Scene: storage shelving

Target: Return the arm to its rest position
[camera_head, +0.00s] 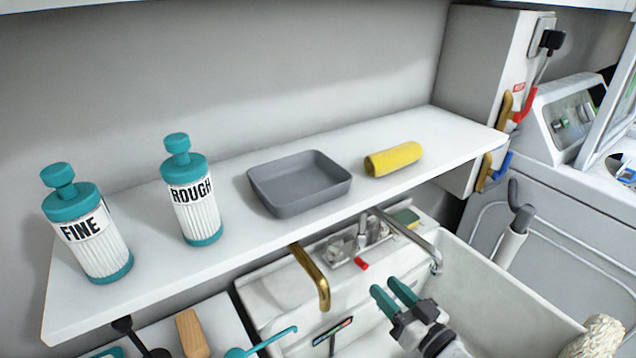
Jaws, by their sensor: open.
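My gripper (394,294) shows at the lower middle of the head view, with two teal fingers pointing up and left. It is open, and I see nothing between the fingers. It is over the white sink (482,290), below the front edge of the white shelf (225,262). My wrist runs down to the bottom edge of the picture; the rest of my arm is out of view.
On the shelf stand a FINE bottle (103,252), a ROUGH bottle (195,212), a grey tray (300,205) and a yellow roll (393,159). A brass spout (312,277) and a chrome faucet (410,238) stand close to my gripper. Tools lie at lower left.

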